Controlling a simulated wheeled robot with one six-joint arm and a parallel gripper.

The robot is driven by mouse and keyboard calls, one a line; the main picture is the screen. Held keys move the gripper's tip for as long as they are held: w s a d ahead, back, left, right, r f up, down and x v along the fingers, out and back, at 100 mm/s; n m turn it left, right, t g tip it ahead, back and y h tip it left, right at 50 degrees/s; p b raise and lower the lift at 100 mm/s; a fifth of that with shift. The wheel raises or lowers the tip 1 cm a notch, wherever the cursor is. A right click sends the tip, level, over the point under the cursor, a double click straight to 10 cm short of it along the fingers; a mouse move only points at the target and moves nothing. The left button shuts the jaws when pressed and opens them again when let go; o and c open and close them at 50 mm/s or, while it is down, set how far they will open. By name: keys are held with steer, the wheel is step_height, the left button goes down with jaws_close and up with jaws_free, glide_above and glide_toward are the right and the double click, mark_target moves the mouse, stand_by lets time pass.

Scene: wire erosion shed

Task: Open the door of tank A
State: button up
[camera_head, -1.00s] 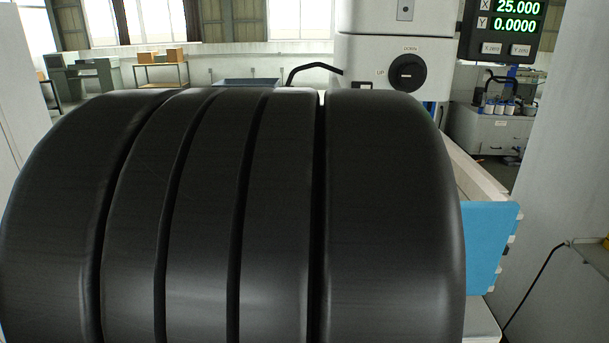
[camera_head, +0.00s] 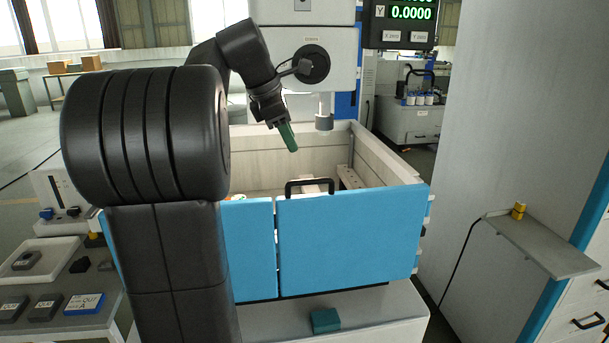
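The tank (camera_head: 395,160) has pale walls and a blue front. Its wide right front panel (camera_head: 355,240) looks like the door and stands upright, in line with the narrower blue panel (camera_head: 249,250) beside it; a thin gap parts them. A black bar handle (camera_head: 309,184) sits at the top edge of the wide panel, near its left end. My gripper (camera_head: 289,137) hangs over the tank, above the handle in the picture and apart from it. Its end shows green, and I cannot tell whether that is its fingers or something held. No tank letter is readable.
A machine head (camera_head: 305,62) with a nozzle hangs over the tank. A small teal block (camera_head: 325,320) lies on the ledge below the door. A grey cabinet with a shelf (camera_head: 545,248) stands right. Trays with dark blocks (camera_head: 46,307) stand at left.

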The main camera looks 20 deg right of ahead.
mark_target(310, 180)
steer(key=x, duration=1.2)
jaws_close()
